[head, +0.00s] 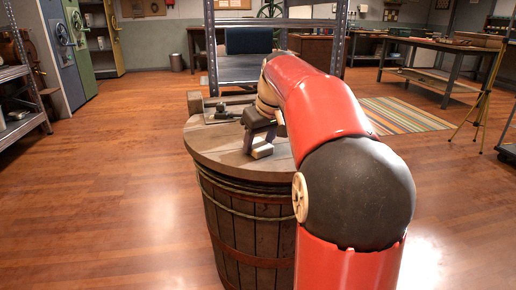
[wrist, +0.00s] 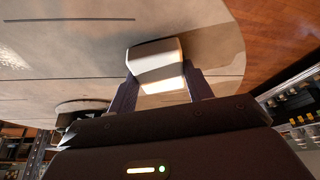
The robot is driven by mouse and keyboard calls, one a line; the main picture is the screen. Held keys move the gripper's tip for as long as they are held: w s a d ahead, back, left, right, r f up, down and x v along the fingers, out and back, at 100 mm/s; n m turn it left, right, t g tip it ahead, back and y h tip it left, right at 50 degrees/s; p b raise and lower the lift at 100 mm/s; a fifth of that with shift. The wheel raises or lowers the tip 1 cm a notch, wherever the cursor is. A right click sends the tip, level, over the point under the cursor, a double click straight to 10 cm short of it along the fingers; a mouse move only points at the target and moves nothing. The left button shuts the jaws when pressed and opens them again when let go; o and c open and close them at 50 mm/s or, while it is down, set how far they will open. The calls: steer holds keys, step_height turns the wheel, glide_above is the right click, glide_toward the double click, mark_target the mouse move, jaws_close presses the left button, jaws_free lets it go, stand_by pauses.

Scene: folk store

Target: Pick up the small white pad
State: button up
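The small white pad (wrist: 155,58) is a pale, rounded block between my gripper's two dark fingers in the wrist view. The fingers lie along its two sides with no clear gap, so my gripper (wrist: 162,88) looks shut on it. In the head view the pad (head: 262,151) shows just below my gripper (head: 258,137), over the near part of the round wooden barrel top (head: 215,150). A dark shadow lies beside the pad in the wrist view. I cannot tell whether its underside touches the wood.
A dark metal tool (head: 222,114) lies toward the back of the barrel top. A metal shelf unit (head: 245,70) stands behind the barrel. Shelves (head: 12,115) stand at the left and a workbench (head: 440,50) at the back right. The wooden floor around the barrel is clear.

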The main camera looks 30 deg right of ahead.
mark_target(259, 144)
steer(key=c, duration=0.4)
steer(key=shift+c, duration=0.2)
step_height(259, 144, up, 20)
steer(key=p, duration=0.7)
